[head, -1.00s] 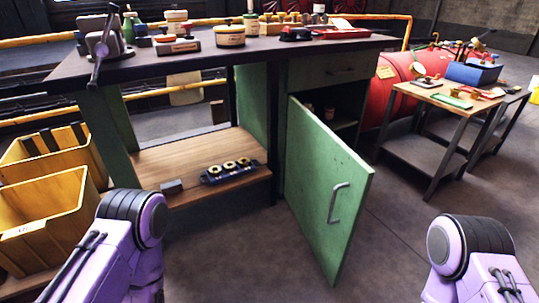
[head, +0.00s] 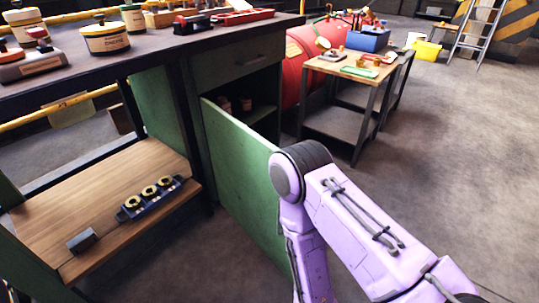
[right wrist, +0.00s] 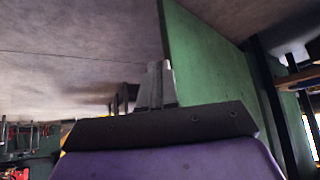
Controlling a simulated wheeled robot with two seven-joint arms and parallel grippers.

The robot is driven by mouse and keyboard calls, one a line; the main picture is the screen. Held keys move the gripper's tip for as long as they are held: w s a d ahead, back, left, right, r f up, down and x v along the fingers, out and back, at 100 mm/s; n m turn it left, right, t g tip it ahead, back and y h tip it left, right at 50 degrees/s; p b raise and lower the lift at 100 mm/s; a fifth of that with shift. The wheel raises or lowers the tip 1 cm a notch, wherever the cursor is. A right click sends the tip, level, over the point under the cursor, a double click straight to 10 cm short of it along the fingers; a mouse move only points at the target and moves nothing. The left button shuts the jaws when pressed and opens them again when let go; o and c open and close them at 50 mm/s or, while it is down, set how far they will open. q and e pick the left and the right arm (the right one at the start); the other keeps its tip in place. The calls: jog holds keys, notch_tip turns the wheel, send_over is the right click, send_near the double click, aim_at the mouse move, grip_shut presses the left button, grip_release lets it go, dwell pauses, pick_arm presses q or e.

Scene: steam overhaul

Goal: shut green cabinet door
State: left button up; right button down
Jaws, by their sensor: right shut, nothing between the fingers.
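The green cabinet door (head: 238,165) stands open in the head view, swung out from the workbench cabinet (head: 232,75). Its free edge is behind my right arm, which hides the handle. The cabinet's dark inside shows above the door. In the right wrist view the green door (right wrist: 215,70) is just right of my right gripper (right wrist: 158,68). That gripper is shut and empty, its tips close to the panel's edge; I cannot tell if they touch. The right gripper is out of sight in the head view. My left gripper is in neither view.
A valve block (head: 150,197) and a small grey block (head: 82,240) lie on the wooden lower shelf (head: 110,180). A side table (head: 338,66) stands behind, beside a red tank (head: 305,60). The floor at right is clear.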

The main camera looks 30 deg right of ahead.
jog(key=w+a+r+m+t+h+p, duration=0.15)
jog(key=w+a+r+t+p, duration=0.4)
jog(key=w+r, duration=1.15)
pick_arm(q)
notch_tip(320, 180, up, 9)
jog(key=p, duration=0.1)
pick_arm(e)
jog(key=s+a+r+m+g+h, duration=0.1)
jog(key=a+r+m+g+h, duration=0.3)
jog(key=r+h, duration=0.3)
jog(key=s+a+r+m+g+h, duration=0.2)
jog(key=a+r+m+g+h, duration=0.25)
jog(key=r, duration=0.55)
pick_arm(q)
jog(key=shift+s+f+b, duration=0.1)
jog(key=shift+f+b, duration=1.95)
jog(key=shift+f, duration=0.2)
pick_arm(e)
jog(key=r+x, duration=0.1)
jog(key=x, duration=1.2)
jog(key=shift+w+d+f+h, duration=0.15)
jog(key=shift+d+h, duration=0.1)
jog(key=shift+h, duration=0.15)
